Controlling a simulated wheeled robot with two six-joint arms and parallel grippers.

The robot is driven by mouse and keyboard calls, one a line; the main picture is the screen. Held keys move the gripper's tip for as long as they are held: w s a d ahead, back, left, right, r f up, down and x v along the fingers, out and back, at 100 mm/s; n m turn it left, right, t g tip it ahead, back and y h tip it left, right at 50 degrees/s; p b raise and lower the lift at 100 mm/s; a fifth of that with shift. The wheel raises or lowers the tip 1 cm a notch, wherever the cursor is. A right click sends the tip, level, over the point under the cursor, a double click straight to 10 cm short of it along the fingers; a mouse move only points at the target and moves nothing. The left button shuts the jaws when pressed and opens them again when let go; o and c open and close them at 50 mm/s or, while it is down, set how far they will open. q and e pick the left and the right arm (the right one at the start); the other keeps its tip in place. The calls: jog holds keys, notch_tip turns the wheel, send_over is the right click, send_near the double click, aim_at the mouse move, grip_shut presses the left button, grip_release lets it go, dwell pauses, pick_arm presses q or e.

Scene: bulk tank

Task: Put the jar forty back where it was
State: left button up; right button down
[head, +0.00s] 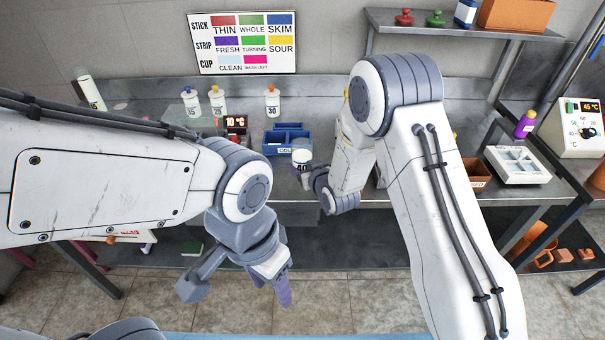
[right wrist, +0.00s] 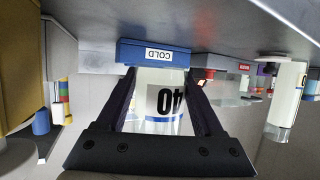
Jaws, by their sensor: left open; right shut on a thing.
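The jar forty (head: 302,158), white with a "40" label, is held at the front of the bench, just in front of the blue COLD box. My right gripper (head: 310,173) is shut on it. In the right wrist view the jar (right wrist: 160,100) sits between the two fingers of my right gripper (right wrist: 162,95), its label upside down. The blue COLD box (head: 287,132) is right behind the jar, and the right wrist view shows its label (right wrist: 155,54). Whether jar and box touch cannot be told. My left gripper (head: 272,284) is open and empty, low in front of the bench.
Several white numbered bottles, such as the thirty (head: 272,103), stand at the back of the bench. A red-lit 10 °C display (head: 235,122) is left of the box. A white tray (head: 517,165) and a purple bottle (head: 525,125) are at the right. A colour chart (head: 242,43) hangs behind.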

notch_tip(320, 180, down, 4)
jog(key=shift+w+a+p, duration=0.1)
jog(key=shift+p, duration=0.3)
jog(key=shift+f, duration=0.15)
jog(key=shift+f+b, duration=0.1)
jog(key=shift+b, duration=0.2)
grip_release()
